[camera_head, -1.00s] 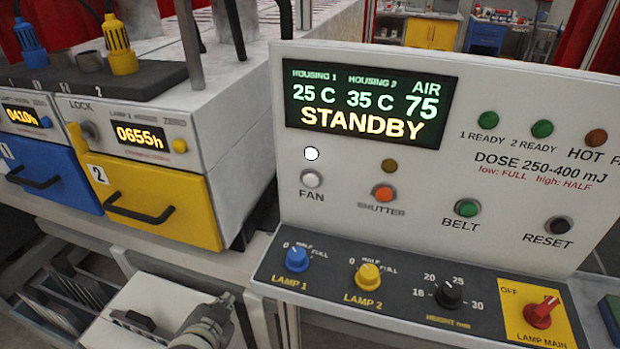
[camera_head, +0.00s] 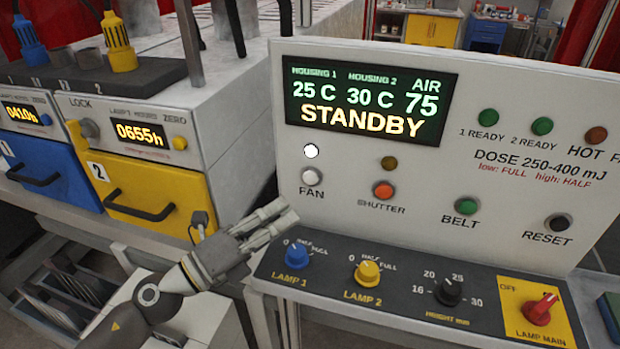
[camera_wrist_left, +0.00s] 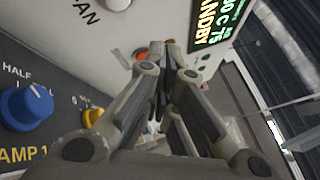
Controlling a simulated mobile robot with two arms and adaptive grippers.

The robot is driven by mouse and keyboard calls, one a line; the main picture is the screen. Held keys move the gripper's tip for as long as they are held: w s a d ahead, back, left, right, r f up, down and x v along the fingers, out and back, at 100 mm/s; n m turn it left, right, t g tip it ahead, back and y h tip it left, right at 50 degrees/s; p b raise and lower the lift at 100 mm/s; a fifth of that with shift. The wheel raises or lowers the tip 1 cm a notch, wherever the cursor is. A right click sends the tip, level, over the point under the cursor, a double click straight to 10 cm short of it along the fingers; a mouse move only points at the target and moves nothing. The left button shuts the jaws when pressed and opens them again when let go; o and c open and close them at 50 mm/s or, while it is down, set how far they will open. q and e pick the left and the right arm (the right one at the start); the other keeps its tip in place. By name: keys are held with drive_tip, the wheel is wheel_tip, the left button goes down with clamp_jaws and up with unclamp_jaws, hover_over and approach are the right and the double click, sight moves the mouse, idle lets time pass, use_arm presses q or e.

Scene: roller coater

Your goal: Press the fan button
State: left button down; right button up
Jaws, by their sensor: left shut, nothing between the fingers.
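The white FAN button (camera_head: 312,177) sits on the upright control panel (camera_head: 440,195), below a lit white lamp (camera_head: 311,151). It also shows at the top of the left wrist view (camera_wrist_left: 117,4). My left gripper (camera_head: 290,216) is shut and empty. In the head view its fingertips are just below and left of the FAN label, apart from the button. In the left wrist view the closed fingers (camera_wrist_left: 165,85) point along the panel. My right gripper is not in view.
The display (camera_head: 371,107) reads STANDBY, 25 C, 30 C and AIR 75. The orange SHUTTER button (camera_head: 383,190) and green BELT button (camera_head: 466,207) are to the right. The blue LAMP 1 knob (camera_head: 296,256) is below. A yellow housing drawer (camera_head: 150,196) stands left.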

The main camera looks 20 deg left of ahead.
sight(311, 177)
use_arm(q)
drive_tip(key=m+g, duration=0.1)
drive_tip(key=d+f+m+g, duration=0.1)
drive_tip(key=s+f+m+g+h, duration=0.1)
drive_tip(key=m, duration=0.1)
drive_tip(key=shift+d+f, duration=0.15)
drive_tip(key=shift+d, duration=0.2)
drive_tip(key=w, duration=0.8)
drive_tip(key=shift+w+d, duration=0.15)
drive_tip(key=shift+w, duration=0.25)
drive_tip(key=shift+w, duration=0.15)
idle(1.0)
drive_tip(key=shift+w, duration=0.3)
drive_tip(key=shift+w, duration=0.4)
idle(0.6)
drive_tip(key=shift+s, duration=0.85)
